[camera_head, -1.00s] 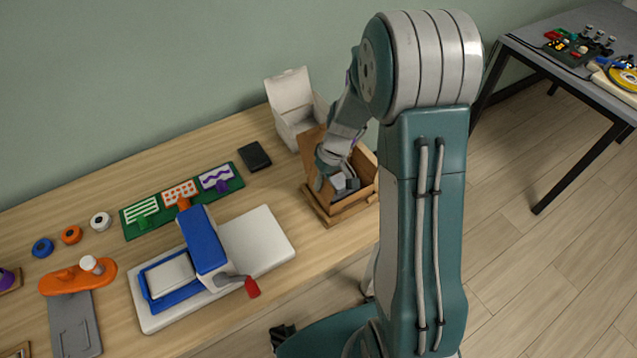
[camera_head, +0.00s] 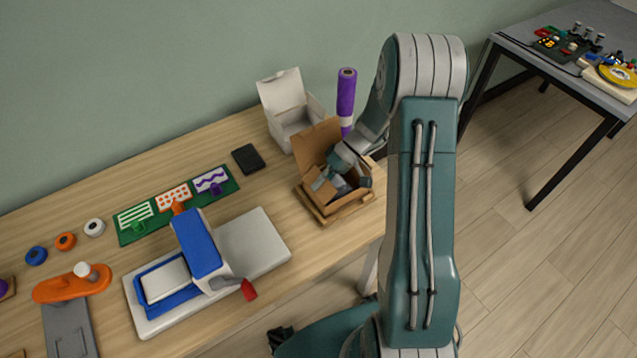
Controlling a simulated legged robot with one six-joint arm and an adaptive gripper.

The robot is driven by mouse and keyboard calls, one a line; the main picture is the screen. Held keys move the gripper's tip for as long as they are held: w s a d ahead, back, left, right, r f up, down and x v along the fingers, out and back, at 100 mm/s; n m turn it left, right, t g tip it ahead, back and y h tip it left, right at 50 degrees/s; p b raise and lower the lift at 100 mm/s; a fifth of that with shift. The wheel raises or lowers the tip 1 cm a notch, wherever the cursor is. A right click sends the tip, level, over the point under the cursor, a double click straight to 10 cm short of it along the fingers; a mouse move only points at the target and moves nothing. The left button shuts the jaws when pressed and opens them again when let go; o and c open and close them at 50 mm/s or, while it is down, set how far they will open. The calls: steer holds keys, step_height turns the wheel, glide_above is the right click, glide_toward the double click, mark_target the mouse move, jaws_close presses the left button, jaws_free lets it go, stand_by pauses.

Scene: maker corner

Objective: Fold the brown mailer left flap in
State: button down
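The brown mailer (camera_head: 311,140) is an open cardboard box at the right end of the wooden bench, with its lid raised at the back. A brown panel stands at its left side, partly covered by my gripper. I cannot tell how far the left flap is folded. My gripper (camera_head: 328,182) reaches from the right over the box, its fingers at the box's left side. The finger gap is too small and covered to read. Grey shapes show inside the box, partly hidden by the gripper.
The mailer sits on a wooden tray (camera_head: 343,215). A white open box (camera_head: 287,112) and a purple roll (camera_head: 346,92) stand behind it. A black block (camera_head: 248,158) and a blue-and-white press (camera_head: 203,247) are to the left. Bare bench lies between press and tray.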

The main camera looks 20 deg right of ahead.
steer(key=shift+f, duration=0.1)
steer(key=c, duration=0.9)
jaws_free()
steer(key=shift+o, duration=0.2)
steer(key=shift+d, duration=0.1)
steer(key=v, duration=1.2)
steer(key=shift+w, duration=0.1)
